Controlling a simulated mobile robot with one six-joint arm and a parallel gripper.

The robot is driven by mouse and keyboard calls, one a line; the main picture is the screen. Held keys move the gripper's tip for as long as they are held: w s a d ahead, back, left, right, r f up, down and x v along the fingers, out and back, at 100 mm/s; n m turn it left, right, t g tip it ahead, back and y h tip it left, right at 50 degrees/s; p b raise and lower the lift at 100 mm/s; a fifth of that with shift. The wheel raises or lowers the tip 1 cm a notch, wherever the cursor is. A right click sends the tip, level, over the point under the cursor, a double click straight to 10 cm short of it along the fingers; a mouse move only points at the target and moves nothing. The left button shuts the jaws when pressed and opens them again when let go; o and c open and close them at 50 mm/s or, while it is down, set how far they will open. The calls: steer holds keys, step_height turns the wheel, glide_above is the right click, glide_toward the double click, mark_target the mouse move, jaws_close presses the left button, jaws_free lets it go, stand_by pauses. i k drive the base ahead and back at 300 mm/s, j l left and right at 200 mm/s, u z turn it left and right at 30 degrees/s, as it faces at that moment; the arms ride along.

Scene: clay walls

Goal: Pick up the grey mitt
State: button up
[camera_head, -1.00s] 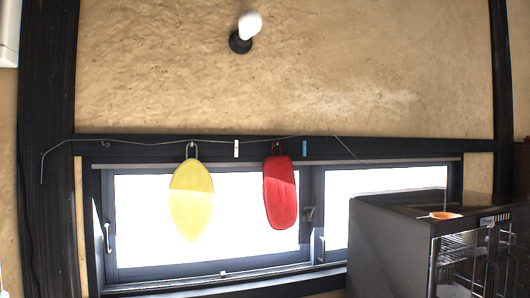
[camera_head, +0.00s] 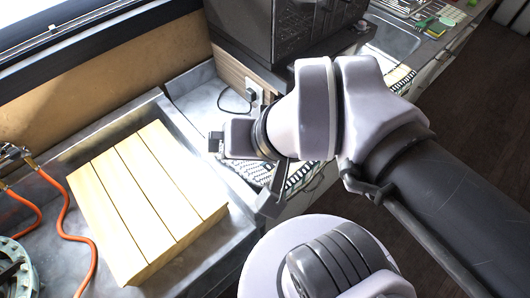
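No grey mitt shows in the current head view. My gripper (camera_head: 262,203) is at the end of my arm near the middle of the picture, above the counter beside the wooden board. It is seen from behind and is partly hidden by my wrist, so I cannot tell whether its fingers are apart. I see nothing held in it.
A slatted wooden board (camera_head: 148,200) lies on a metal counter at left. An orange hose (camera_head: 68,215) and a green round thing (camera_head: 14,268) are at far left. A black cabinet (camera_head: 290,38) stands behind; a sink (camera_head: 392,38) is at upper right.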

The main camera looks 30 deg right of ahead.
mark_target(251, 171)
steer(key=k+j+z, duration=0.15)
steer(key=z, duration=0.25)
steer(key=k+j+z, duration=0.25)
steer(key=z, duration=0.15)
steer(key=k+j+z, duration=0.15)
steer(key=z, duration=0.25)
